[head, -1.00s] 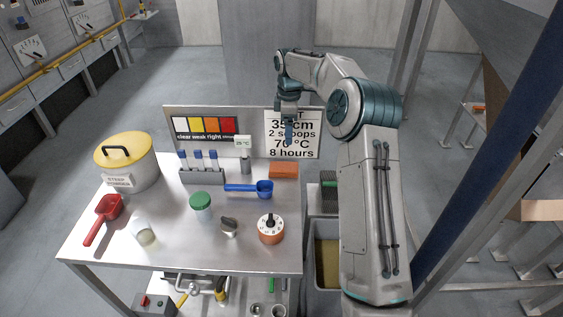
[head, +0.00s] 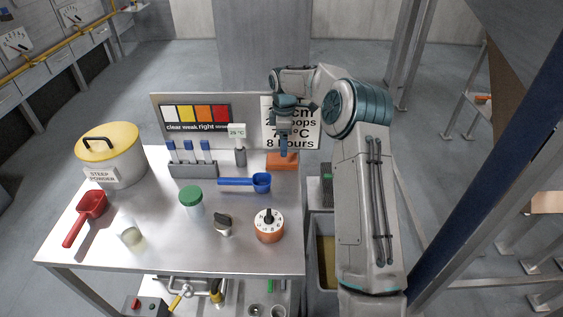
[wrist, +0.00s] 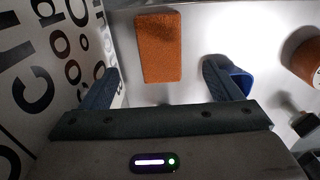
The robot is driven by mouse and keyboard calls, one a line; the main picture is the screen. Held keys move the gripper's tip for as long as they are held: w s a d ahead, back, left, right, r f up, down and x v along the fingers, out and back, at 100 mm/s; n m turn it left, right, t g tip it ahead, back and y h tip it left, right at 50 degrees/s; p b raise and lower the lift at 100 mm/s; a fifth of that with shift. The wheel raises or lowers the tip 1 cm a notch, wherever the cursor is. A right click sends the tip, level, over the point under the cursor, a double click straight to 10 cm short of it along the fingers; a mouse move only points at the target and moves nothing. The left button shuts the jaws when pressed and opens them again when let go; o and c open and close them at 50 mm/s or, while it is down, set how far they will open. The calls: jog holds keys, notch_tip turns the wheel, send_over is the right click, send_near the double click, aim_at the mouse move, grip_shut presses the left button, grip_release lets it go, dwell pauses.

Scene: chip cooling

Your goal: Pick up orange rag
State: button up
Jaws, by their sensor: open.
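The orange rag (head: 283,162) is a flat, folded block lying at the back right of the steel table, near the sign board. In the wrist view the rag (wrist: 159,46) lies on the table ahead of my gripper, between the lines of its two fingers. My gripper (head: 284,150) points down above the rag and hides part of it in the head view. In the wrist view the fingers of my gripper (wrist: 160,88) are wide apart with nothing between them. I cannot tell the exact height over the rag.
The sign board (head: 292,137) stands close beside my left finger in the wrist view. A blue scoop (head: 259,183) lies close by my right finger. An orange timer (head: 268,226), a green-lidded jar (head: 191,201) and a vial rack (head: 193,169) stand on the table.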

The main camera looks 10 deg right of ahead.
aim_at(282, 161)
jog(key=f, duration=0.5)
jog(key=f+p, duration=0.1)
jog(key=f, duration=0.1)
jog(key=shift+a+f, duration=0.15)
jog(key=shift+a, duration=0.2)
jog(key=c, duration=1.1)
